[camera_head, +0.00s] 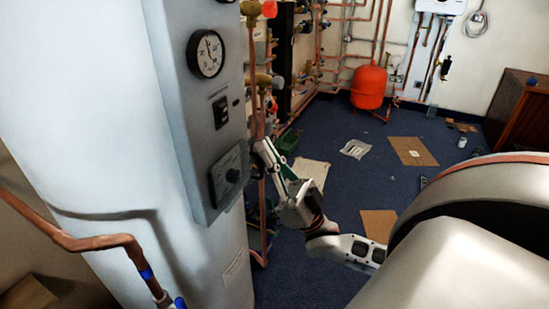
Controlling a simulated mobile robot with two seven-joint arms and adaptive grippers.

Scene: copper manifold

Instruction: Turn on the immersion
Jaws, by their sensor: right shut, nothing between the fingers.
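A tall pale cylinder (90,130) fills the left of the head view. A grey control panel (178,105) is mounted on its side. I cannot read which way the switch is set. My right gripper (263,150) is shut and empty, just to the right of the panel, lower than the switch and apart from it. My left gripper is not in view.
Copper pipes and valves with red handles (269,9) stand behind the panel's right edge. A copper pipe (90,241) crosses at lower left. A red vessel (369,86) stands at the back. Cardboard pieces (413,151) lie on the blue floor, which is otherwise largely open.

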